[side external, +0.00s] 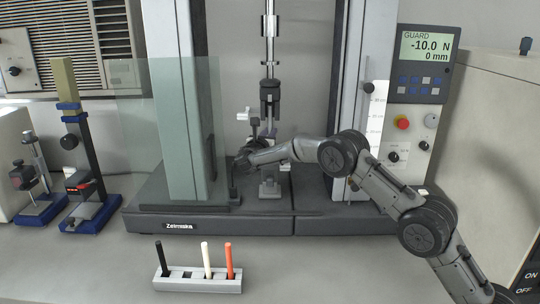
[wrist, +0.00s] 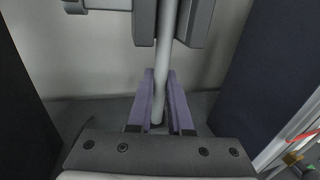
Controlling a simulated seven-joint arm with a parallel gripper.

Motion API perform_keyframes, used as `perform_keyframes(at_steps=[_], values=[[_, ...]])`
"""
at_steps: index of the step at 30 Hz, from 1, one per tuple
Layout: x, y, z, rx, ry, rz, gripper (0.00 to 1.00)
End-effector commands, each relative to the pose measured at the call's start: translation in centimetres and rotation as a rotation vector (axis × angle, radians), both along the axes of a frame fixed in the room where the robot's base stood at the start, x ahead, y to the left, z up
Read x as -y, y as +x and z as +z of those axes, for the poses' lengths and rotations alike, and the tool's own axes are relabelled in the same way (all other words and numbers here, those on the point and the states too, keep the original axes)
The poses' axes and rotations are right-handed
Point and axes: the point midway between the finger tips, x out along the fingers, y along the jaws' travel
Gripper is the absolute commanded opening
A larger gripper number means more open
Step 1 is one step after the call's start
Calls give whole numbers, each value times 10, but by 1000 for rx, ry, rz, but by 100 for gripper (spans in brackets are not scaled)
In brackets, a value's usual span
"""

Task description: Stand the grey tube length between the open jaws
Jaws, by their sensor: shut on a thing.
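The grey tube length (wrist: 160,85) stands about upright in the wrist view. Its lower part is between the purple fingers of my gripper (wrist: 158,105), which is shut on it. Its upper part runs between two dark jaw blocks (wrist: 199,22) at the top of that view; whether it touches either block I cannot tell. The tube's top is out of frame. In the side external view my gripper (side external: 242,162) reaches in from the right to the middle of the test machine, beside the lower fixture (side external: 270,187). The tube cannot be made out there.
A clear guard panel (side external: 165,125) stands left of my gripper. A white rack (side external: 196,284) in front holds a black, a white and an orange length, with one empty slot. The machine's display (side external: 424,53) reads GUARD, -10.0 N, 0 mm. Blue-based stands (side external: 90,195) are at left.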

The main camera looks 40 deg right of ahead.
Motion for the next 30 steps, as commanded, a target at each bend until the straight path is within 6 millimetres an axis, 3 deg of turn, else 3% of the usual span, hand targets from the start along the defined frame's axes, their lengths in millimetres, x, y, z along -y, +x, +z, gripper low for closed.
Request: perform_keyframes(at_steps=[30], values=[[0, 0, -18, 0, 0, 0, 0]])
